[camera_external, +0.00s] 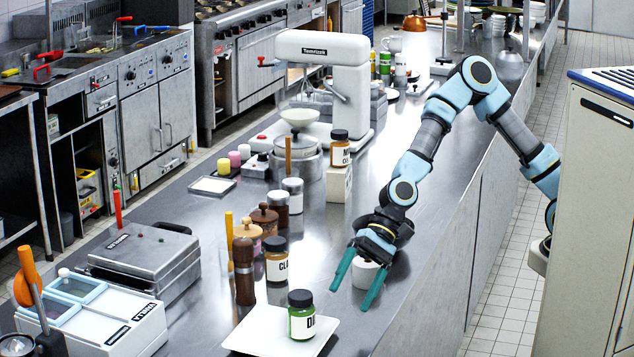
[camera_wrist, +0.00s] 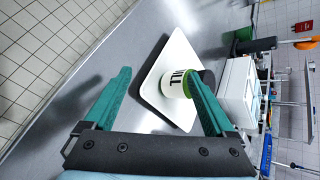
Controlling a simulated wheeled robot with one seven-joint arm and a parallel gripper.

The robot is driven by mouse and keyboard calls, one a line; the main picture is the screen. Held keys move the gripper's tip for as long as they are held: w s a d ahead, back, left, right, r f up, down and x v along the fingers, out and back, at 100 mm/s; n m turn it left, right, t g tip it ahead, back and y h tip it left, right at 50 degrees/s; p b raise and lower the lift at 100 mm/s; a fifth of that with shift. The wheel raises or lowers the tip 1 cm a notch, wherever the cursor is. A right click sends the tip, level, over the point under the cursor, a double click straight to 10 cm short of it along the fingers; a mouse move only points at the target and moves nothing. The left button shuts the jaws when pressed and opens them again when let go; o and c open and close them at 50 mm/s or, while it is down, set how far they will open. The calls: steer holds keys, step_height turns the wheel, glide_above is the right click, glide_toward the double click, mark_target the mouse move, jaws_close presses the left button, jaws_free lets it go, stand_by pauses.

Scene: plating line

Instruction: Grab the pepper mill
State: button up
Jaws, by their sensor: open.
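The pepper mill (camera_external: 243,272) is a dark brown turned wooden mill. It stands upright on the steel counter in the external view, left of the jar with the black lid. My gripper (camera_external: 357,289) is above the counter to the right of the mill, clearly apart from it. Its two teal fingers are spread with nothing held between them. The open fingers also show in the wrist view (camera_wrist: 160,95). I cannot make out the mill for certain in the wrist view.
Clear counter lies around my gripper.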

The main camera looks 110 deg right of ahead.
steer(key=w+d+r+m+t+h, duration=0.25)
steer(key=d+r+m+t, duration=0.25)
steer(key=d+r+m, duration=0.4)
steer(key=w+d+r+m+t+h, duration=0.2)
steer(key=w+d+r+m+t, duration=0.15)
steer(key=d+r+m, duration=0.55)
steer(key=n, duration=0.1)
glide_toward(243, 240)
steer(key=shift+t+y, duration=0.25)
steer(key=shift+t, duration=0.2)
steer(key=w+p, duration=0.1)
steer(key=w, duration=0.2)
steer(key=w+f+p, duration=0.1)
steer(key=w, duration=0.2)
steer(key=w+p, duration=0.1)
steer(key=w, duration=0.2)
steer(key=shift+w+a+f, duration=0.15)
steer(key=shift+a+f, duration=0.05)
steer(key=shift+a, duration=0.05)
steer(key=shift+w+f, duration=0.1)
steer(key=shift+w, duration=0.25)
jaws_close()
